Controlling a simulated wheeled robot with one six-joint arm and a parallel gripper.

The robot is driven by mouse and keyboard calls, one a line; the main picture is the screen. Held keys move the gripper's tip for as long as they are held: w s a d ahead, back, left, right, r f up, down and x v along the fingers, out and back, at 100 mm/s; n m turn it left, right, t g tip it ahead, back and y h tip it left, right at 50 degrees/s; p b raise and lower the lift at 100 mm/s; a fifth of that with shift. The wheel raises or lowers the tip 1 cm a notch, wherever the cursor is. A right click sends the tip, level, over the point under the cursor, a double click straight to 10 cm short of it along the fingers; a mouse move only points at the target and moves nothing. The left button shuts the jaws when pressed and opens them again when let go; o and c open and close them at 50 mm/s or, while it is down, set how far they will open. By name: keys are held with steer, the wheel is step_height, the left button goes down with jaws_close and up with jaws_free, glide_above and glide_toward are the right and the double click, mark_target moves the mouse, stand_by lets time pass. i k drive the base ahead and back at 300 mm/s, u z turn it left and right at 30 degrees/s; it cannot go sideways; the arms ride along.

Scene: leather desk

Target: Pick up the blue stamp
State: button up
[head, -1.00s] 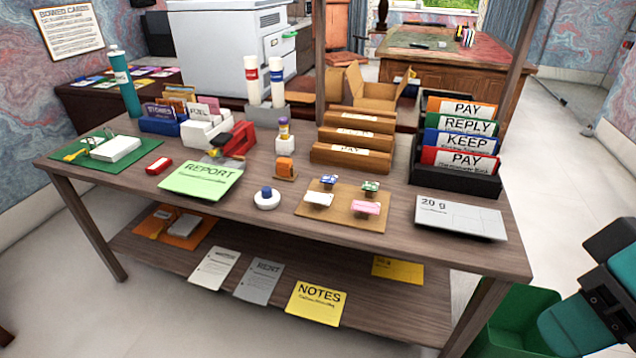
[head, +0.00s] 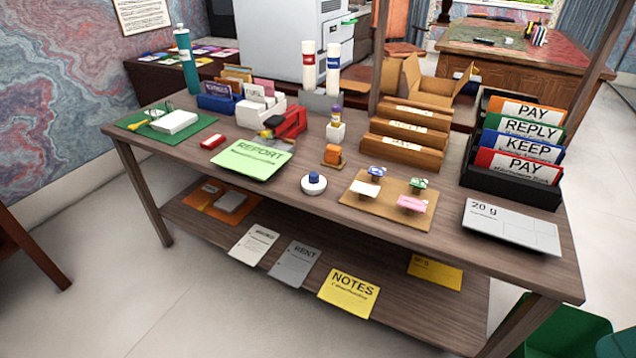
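A small blue-topped stamp (head: 376,172) stands at the back of a tan board (head: 352,203) on the wooden desk, right of the middle. A green-topped stamp (head: 417,184) stands to its right on the same board. A white pad (head: 365,189) and a pink pad (head: 411,204) lie in front of them. My gripper is not in view. Only a teal piece of what looks like my arm shows at the bottom right corner, well away from the stamp.
A white round pot with a blue knob (head: 313,184) stands left of the board. Wooden card holders (head: 402,150) are behind it. A green bin (head: 565,333) is below.

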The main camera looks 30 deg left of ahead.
mark_target(374, 170)
steer(key=k, duration=0.6)
steer(key=u, duration=0.5)
steer(key=i, duration=0.65)
steer(key=u, duration=0.4)
steer(key=i, duration=1.05)
steer(key=z, duration=0.3)
